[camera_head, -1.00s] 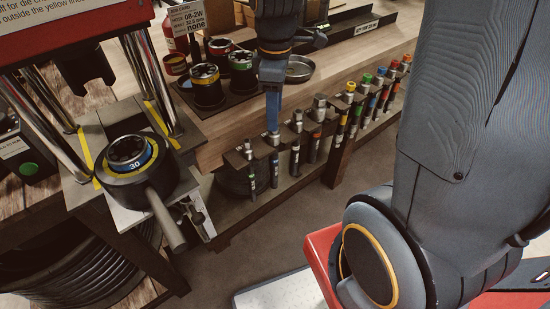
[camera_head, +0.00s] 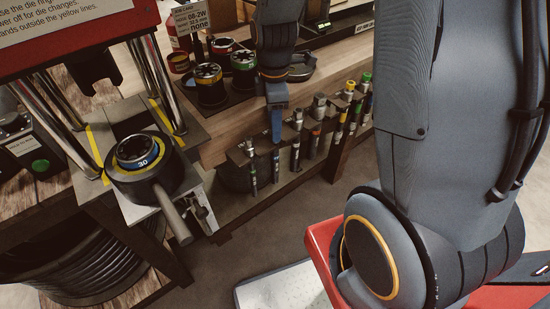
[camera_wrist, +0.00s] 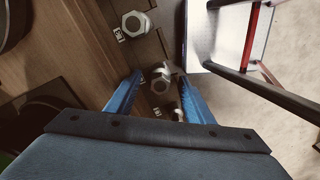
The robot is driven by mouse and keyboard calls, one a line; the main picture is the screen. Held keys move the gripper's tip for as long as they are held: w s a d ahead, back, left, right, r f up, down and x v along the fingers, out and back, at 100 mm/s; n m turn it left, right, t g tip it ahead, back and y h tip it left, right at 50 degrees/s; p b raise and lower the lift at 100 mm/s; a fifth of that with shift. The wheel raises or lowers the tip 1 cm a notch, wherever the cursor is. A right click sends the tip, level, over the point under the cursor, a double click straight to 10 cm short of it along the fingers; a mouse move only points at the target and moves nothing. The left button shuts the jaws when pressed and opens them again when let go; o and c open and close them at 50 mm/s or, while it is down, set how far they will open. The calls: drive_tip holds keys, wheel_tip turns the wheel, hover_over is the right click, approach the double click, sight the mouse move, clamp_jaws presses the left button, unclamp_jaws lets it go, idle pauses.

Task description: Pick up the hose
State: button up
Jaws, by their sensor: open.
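Several short hoses with silver end fittings hang upright in a row in a rack along the bench front, for example one hose (camera_head: 315,130) with an orange band. My gripper (camera_head: 276,138), with blue fingers, points down over the near end of this row. In the wrist view my gripper (camera_wrist: 160,90) is open, its two fingers apart. A silver hose fitting (camera_wrist: 160,76) shows between the fingertips. I cannot tell whether either finger touches it. Another fitting (camera_wrist: 135,22) stands above it in the picture, and smaller ones are partly hidden near the gripper body. The task names no particular hose.
A crimper with a round die head (camera_head: 140,155) and a projecting handle (camera_head: 172,215) stands left of the rack. Black die holders (camera_head: 210,85) stand on the bench behind. A coiled black hose (camera_head: 85,265) lies below left. Floor is free in front of the rack.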

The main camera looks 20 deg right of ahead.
drive_tip(key=shift+f, duration=0.35)
clamp_jaws()
drive_tip(key=shift+r, duration=0.1)
